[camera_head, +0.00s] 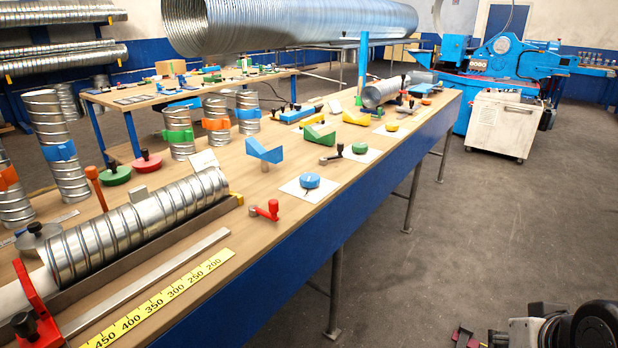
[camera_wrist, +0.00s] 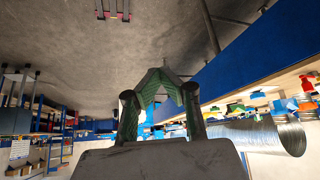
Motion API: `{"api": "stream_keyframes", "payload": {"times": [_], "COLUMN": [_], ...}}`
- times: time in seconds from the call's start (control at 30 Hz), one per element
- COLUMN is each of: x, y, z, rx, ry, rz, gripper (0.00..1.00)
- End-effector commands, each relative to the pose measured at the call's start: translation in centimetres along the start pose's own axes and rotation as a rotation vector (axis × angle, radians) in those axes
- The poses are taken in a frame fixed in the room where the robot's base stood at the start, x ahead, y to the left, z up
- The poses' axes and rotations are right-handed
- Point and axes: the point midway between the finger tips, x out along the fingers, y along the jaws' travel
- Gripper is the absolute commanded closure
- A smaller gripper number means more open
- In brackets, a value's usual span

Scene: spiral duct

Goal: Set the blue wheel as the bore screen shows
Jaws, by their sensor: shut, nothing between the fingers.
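The blue wheel (camera_head: 309,181) is a small round knob on a white plate (camera_head: 293,190) near the front edge of the bench, in the head view. A dark mark shows on the plate beside it. A small pale panel (camera_head: 203,160) stands behind the spiral duct; I cannot tell whether it is the bore screen, and no reading is legible. My gripper (camera_wrist: 160,76) shows in the wrist view, its green-padded fingers meeting at the tips, empty. It is well away from the wheel, with open floor beyond it.
A ribbed spiral duct (camera_head: 140,230) lies to the left. A blue angled block (camera_head: 264,151) and a green wheel (camera_head: 360,148) stand farther back. The floor right of the bench is mostly clear.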

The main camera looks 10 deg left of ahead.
Motion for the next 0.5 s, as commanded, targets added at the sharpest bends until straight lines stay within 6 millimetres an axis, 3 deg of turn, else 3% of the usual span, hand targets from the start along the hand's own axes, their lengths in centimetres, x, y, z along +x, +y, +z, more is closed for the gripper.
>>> {"api": "stream_keyframes", "payload": {"times": [0.03, 0.13, 0.23, 0.5], "x": [0.0, -0.2, -0.7, -2.2], "y": [0.0, -0.1, -0.6, -3.0], "z": [0.0, -0.6, -2.5, -11.6], "rx": [0.000, -0.008, -0.033, -0.167], "ry": [0.000, -0.003, -0.012, -0.057], "rz": [0.000, -0.003, -0.015, -0.073], "gripper": [0.95, 0.81, 0.68, 0.32]}}
